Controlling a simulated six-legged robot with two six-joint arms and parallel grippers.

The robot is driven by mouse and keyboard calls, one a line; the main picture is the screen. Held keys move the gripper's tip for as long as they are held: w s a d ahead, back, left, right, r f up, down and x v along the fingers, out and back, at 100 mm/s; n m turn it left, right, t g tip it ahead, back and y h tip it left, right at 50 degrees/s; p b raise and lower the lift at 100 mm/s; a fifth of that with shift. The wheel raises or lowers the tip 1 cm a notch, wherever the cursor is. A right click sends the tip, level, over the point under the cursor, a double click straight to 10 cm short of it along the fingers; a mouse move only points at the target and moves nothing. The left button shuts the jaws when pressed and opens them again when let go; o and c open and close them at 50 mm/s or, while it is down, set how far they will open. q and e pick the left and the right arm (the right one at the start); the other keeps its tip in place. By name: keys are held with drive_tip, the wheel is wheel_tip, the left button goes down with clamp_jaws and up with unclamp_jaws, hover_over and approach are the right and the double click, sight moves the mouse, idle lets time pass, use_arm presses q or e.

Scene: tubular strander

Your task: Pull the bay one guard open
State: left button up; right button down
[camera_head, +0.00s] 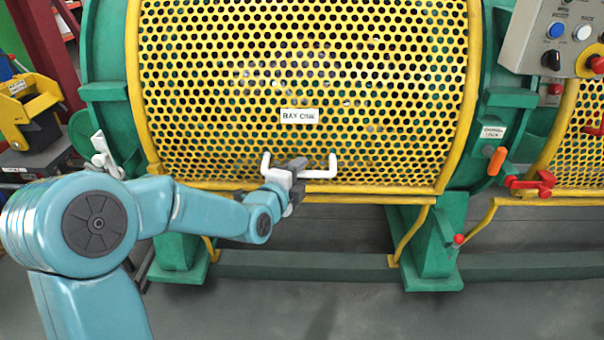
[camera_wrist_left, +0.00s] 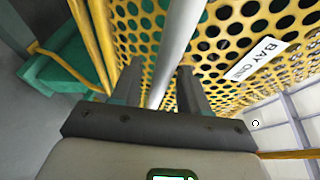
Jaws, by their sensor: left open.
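The bay one guard (camera_head: 300,70) is a yellow perforated curved panel with a "BAY ONE" label (camera_head: 299,116). It covers the front of the green machine and its lower edge sits at the lower yellow rail. A white handle (camera_head: 318,173) is fixed low on the guard. My left gripper (camera_head: 296,165) is at the left part of this handle. In the left wrist view the handle bar (camera_wrist_left: 176,50) runs between the two open fingers (camera_wrist_left: 160,85), with gaps beside it. The label also shows there (camera_wrist_left: 262,58). My right gripper is not in view.
A grey control box (camera_head: 560,40) with buttons hangs at the upper right. An orange handle (camera_head: 496,161) and a red latch (camera_head: 532,184) are right of the guard. Green legs (camera_head: 430,250) stand below. A yellow device (camera_head: 28,105) is at the left. The floor in front is clear.

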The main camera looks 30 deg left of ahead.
use_arm(q)
drive_tip(key=shift+x, duration=1.05)
drive_tip(key=shift+r, duration=0.1)
clamp_jaws()
